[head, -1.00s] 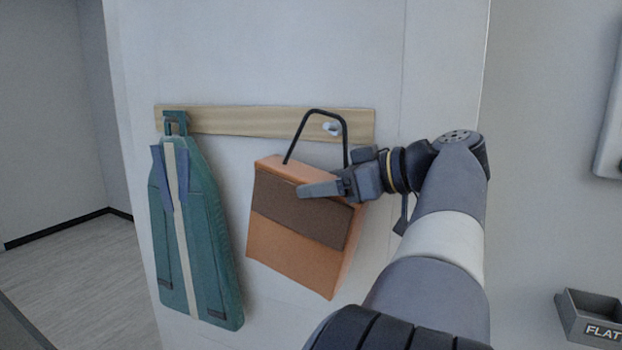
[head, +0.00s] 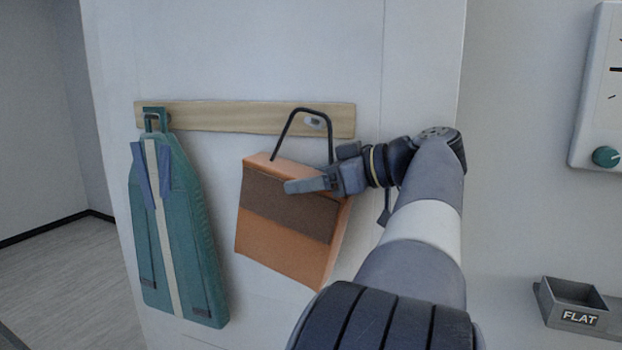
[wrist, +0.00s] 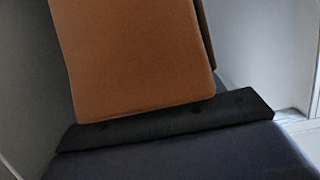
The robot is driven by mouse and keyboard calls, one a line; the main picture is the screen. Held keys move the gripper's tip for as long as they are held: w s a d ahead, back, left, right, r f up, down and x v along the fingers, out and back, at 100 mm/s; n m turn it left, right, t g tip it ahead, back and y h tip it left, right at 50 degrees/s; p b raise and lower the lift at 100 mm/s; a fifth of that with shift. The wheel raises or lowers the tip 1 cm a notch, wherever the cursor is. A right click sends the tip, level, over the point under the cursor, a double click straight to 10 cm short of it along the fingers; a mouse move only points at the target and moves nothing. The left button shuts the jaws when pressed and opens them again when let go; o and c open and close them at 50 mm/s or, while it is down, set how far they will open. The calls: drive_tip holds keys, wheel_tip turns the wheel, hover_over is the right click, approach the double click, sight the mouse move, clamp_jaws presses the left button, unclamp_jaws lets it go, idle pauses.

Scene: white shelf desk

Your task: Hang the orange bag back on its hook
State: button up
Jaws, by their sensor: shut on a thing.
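The orange bag (head: 281,254) has a brown flap and a stiff black loop handle (head: 297,111). It hangs tilted in front of the wall, its handle loop rising over the wooden rail. My gripper (head: 306,186) is shut on the bag near its upper right. The hook (head: 313,121) is a pale peg on the right part of the rail (head: 235,119), seen inside the handle loop. I cannot tell from this view whether the handle is in front of the peg tip or around it. In the wrist view the orange bag (wrist: 135,55) fills the upper middle.
A teal bag (head: 180,230) with a cream stripe hangs at the rail's left end, close beside the orange bag. To the right are a grey tray (head: 572,307) marked FLAT and a white panel (head: 594,95) with a green knob.

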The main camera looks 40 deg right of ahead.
drive_tip(key=shift+d+f, duration=0.15)
drive_tip(key=shift+d, duration=0.05)
drive_tip(key=o, duration=1.7)
drive_tip(key=shift+a, duration=0.15)
drive_tip(key=shift+s, duration=0.1)
drive_tip(key=b+v, duration=0.1)
drive_tip(key=v, duration=1)
drive_tip(key=shift+a, duration=0.2)
drive_tip(key=shift+a+b, duration=0.2)
drive_tip(key=shift+b, duration=0.15)
